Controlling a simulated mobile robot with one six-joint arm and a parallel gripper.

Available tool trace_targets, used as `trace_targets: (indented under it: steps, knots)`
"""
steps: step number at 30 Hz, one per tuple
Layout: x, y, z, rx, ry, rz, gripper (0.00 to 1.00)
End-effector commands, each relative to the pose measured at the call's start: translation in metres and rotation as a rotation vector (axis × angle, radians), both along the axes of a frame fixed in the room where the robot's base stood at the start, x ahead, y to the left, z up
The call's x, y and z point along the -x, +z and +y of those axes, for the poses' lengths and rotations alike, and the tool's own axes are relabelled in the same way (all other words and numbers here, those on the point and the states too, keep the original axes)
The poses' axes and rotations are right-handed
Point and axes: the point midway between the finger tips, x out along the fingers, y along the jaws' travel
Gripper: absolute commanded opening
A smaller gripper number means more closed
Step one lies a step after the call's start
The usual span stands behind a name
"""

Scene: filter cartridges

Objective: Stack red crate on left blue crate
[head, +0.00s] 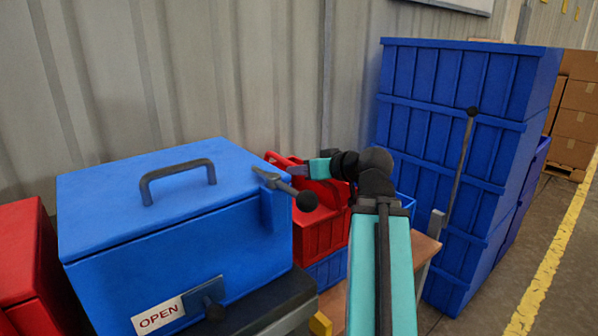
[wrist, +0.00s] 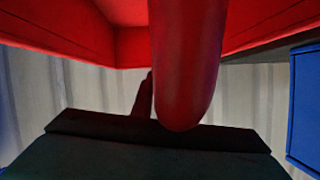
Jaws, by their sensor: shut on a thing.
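The red crate (head: 318,236) is right of the big blue lidded box in the head view, which hides its left part. My gripper (head: 308,171) is shut on the crate's red handle. The handle (wrist: 190,70) fills the middle of the wrist view, with the crate's red walls (wrist: 55,28) behind it. A blue crate (head: 329,271) shows directly below the red crate; I cannot tell whether they touch. A small part of another blue crate (head: 406,202) shows to the right, behind my arm.
The blue lidded box (head: 175,265) with a black handle and an OPEN label stands close on the left. A red box (head: 22,255) is at the far left. A wooden tabletop (head: 425,248) shows beside my arm. A tall stack of blue crates (head: 450,140) stands at the right.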

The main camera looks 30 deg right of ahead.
Motion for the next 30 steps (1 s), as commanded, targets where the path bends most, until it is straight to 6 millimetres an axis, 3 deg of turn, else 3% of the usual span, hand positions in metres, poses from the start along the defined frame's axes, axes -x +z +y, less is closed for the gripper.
trace_targets:
  steps: [7,8,12,30]
  knots:
    - [0.000,-0.003,0.000,0.000,-0.001,-0.003,0.00]
    - [0.000,-0.003,0.000,0.000,-0.001,-0.003,0.17]
    - [0.000,-0.003,0.000,0.000,0.000,-0.002,0.36]
    - [0.010,-0.001,-0.002,0.001,-0.002,-0.001,0.36]
